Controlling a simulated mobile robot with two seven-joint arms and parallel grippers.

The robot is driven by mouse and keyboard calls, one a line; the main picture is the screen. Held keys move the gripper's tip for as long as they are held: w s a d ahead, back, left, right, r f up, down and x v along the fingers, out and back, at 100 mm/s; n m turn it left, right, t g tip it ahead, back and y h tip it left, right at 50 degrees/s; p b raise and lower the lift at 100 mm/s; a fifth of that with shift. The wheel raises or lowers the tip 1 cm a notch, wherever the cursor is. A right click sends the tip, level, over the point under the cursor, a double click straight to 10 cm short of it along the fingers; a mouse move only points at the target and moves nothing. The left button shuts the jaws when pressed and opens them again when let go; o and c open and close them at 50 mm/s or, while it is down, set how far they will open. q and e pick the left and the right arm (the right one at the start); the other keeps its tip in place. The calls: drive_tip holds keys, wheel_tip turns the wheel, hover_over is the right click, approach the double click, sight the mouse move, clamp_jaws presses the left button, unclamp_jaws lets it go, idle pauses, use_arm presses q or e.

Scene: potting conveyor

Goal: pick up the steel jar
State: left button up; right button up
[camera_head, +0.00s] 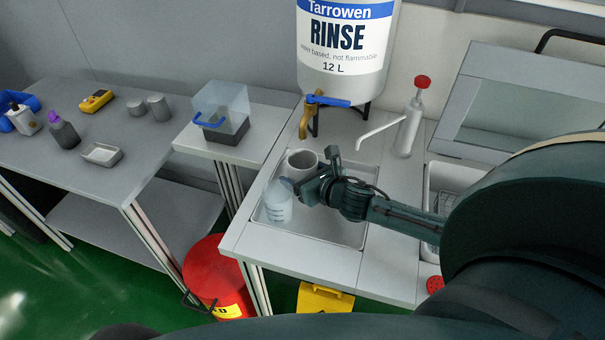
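A pale grey, open-topped cylindrical jar (301,162) stands upright in the shallow basin (325,229) of the wash bench; it may be the steel jar. My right gripper (296,188) reaches in from the right over the basin and hides the jar's lower front. A translucent beaker (277,206) stands in front of the jar at the basin's left, close to the gripper tip. Contact and finger opening cannot be told from this view. My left gripper is not in view.
A rinse tank (345,85) with a brass tap (309,115) and blue lever stands behind the basin. A red-topped pump dispenser (411,120) is right of it. A clear box (221,108) and two small grey cylinders (158,106) (136,107) are at left.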

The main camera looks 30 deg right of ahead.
drive_tip(key=shift+c, duration=0.3)
drive_tip(key=c, duration=0.9)
drive_tip(key=shift+r, duration=0.15)
drive_tip(key=shift+r, duration=0.4)
drive_tip(key=s, duration=0.2)
drive_tip(key=s+b, duration=0.1)
drive_tip(key=s, duration=0.4)
drive_tip(key=shift+s+d, duration=0.3)
drive_tip(key=shift+s, duration=0.05)
drive_tip(key=shift+s+r, duration=0.15)
drive_tip(key=shift+r, duration=0.2)
wheel_tip(320, 180, up, 13)
drive_tip(key=p, duration=0.2)
drive_tip(key=shift+r, duration=0.1)
idle(0.8)
